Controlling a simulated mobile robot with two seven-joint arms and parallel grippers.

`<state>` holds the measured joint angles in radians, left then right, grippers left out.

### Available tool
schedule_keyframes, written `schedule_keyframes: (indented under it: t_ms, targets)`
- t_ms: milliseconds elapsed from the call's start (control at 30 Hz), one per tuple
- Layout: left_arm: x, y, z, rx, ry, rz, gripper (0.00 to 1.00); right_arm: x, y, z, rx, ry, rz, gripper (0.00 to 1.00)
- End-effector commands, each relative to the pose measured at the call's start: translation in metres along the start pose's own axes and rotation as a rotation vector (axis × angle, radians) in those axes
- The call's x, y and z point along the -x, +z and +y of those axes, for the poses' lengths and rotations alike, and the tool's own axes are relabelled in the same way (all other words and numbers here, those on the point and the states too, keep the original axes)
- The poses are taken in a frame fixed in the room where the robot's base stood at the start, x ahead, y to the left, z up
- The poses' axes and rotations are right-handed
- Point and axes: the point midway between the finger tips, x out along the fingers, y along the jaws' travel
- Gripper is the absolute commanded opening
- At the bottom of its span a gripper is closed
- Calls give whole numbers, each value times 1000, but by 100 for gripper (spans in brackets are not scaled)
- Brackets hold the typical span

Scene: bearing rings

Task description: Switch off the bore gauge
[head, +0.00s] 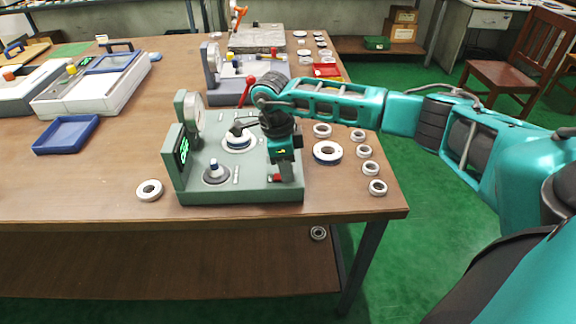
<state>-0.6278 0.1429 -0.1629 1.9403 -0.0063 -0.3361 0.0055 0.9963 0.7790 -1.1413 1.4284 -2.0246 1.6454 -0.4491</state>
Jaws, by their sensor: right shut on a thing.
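The bore gauge (225,195) is a grey-green bench unit near the table's front edge. Its upright display (183,150) at the left shows lit green marks, and a round dial (195,117) stands behind it. A ring (238,141) sits on the base, and a blue-tipped post (214,169) stands in front of it. My right gripper (286,178) points down over the base's right side. It is shut at a small red switch (276,178), partly hidden by the fingers. My left gripper is not in view.
Several loose bearing rings (327,152) lie right of the gauge, and one ring (149,190) lies left of it. A blue tray (66,134) and a white case (92,86) are at the left. Another grey device (222,87) stands behind. The front-left table is clear.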

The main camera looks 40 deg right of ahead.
Motion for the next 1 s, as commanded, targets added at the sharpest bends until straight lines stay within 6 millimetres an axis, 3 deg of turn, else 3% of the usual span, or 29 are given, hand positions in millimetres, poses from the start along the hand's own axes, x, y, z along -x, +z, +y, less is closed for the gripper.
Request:
schedule_keyframes:
  t_ms: [200,467,500,700,767,1000]
  targets:
    - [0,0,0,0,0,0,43,2,4,0,0,-1,115,0]
    - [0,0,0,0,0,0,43,2,3,0,-1,-1,121,0]
    - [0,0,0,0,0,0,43,2,3,0,-1,-1,121,25]
    - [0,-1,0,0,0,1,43,2,3,0,0,-1,120,44]
    - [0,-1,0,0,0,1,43,2,3,0,0,-1,120,49]
    - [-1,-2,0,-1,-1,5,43,3,4,0,0,-1,119,49]
